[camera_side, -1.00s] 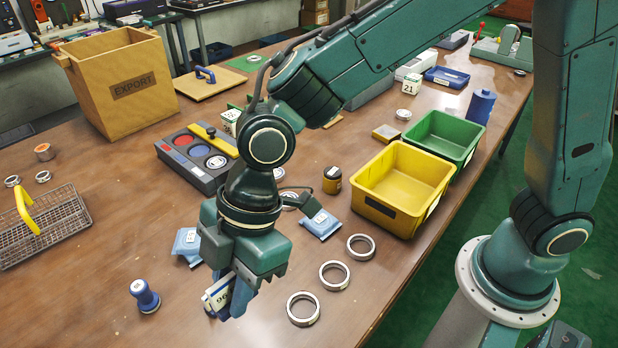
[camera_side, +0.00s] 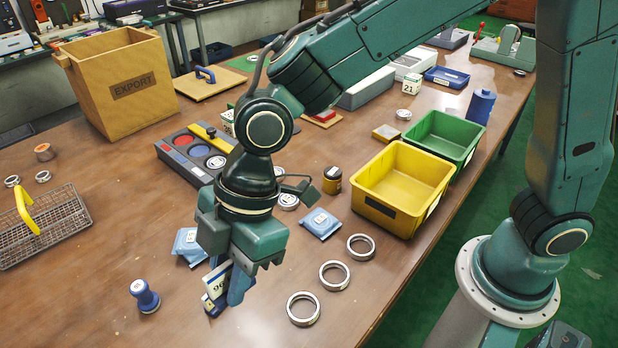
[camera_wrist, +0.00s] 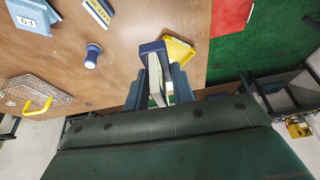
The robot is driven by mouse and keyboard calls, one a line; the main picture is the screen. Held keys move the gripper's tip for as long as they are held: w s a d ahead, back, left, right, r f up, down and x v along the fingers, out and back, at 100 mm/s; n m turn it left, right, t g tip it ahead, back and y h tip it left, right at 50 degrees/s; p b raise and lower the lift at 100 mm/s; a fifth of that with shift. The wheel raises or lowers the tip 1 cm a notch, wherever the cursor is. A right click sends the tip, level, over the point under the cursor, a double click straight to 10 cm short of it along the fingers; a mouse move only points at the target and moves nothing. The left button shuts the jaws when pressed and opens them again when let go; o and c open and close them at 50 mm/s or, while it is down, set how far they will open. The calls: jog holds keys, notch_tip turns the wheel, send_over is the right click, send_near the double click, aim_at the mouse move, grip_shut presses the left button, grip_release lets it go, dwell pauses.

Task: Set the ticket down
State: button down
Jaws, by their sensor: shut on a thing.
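My gripper (camera_side: 226,294) is low over the front of the brown table, pointing down. It is shut on the ticket (camera_side: 216,281), a white card marked 96 with dark blue at its lower end. Part of the ticket is hidden by the fingers. In the wrist view, the fingers (camera_wrist: 158,88) pinch the ticket, which shows a dark blue end (camera_wrist: 152,47) and a pale edge. I cannot tell whether its lower end touches the table.
A blue stamp (camera_side: 145,296) stands to the left, and metal rings (camera_side: 303,309) lie to the right. Blue packets (camera_side: 320,223) lie behind. A wire basket (camera_side: 42,228) is at far left. A similar card (camera_wrist: 98,12) lies on the table in the wrist view.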

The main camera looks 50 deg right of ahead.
jog(key=w+d+m+t, duration=0.1)
jog(key=w+d+m, duration=0.2)
jog(key=w+d, duration=0.9)
jog(key=w+d+m+t, duration=0.1)
jog(key=w+d+m, duration=0.3)
jog(key=w+d, duration=0.85)
jog(key=m+t+h, duration=0.2)
jog(key=m+h, duration=0.1)
jog(key=m, duration=0.3)
send_over(363, 152)
jog(key=s, duration=0.1)
jog(key=f, duration=1.5)
jog(key=shift+d+f, duration=0.25)
jog(key=shift+d, duration=0.1)
jog(key=shift+f, duration=2.15)
jog(key=shift+f, duration=0.45)
